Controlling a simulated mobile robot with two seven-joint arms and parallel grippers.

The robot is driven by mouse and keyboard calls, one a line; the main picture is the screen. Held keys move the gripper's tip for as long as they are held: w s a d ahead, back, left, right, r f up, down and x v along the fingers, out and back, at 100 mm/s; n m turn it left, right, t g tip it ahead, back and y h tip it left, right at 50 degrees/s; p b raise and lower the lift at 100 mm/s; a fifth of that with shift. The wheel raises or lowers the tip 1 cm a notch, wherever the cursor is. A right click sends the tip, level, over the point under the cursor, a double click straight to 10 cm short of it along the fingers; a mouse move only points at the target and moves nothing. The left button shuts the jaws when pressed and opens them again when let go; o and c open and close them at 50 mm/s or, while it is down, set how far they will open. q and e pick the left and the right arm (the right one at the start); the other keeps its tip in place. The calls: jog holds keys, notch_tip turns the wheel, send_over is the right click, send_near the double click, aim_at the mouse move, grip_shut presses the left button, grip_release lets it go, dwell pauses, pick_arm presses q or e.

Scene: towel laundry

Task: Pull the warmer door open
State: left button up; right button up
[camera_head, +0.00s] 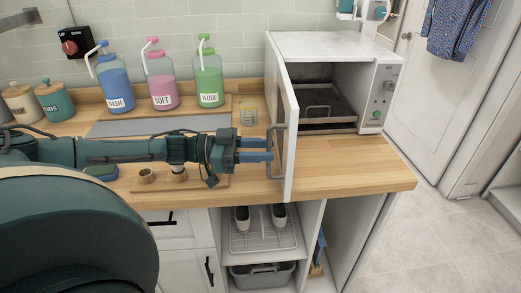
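The warmer (335,44) is a white box oven on the right part of the wooden counter. Its door (290,135) stands wide open, swung out toward me, hinged at the left. A grey bar handle (283,128) is on the door's outer face. The cavity shows a dark tray (322,115) with a wire handle. My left gripper (270,150) reaches in from the left, its two blue fingers level and a little apart, with their tips at the handle. Whether they touch the bar is unclear. My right gripper is not in view.
Blue, pink and green pump bottles (162,80) stand at the back left, near lidded jars (54,101). A glass (248,110) stands left of the door. Below the counter (370,166) are a wire rack (262,238) and grey bin (265,275). Floor is clear at right.

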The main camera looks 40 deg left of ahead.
pick_arm(q)
jog(key=shift+f, duration=0.1)
send_near(288, 111)
jog(key=x, duration=0.4)
jog(key=shift+w+d+f+b, duration=0.1)
jog(key=shift+w+f+b, duration=0.1)
jog(key=shift+w+b, duration=0.15)
dwell(0.3)
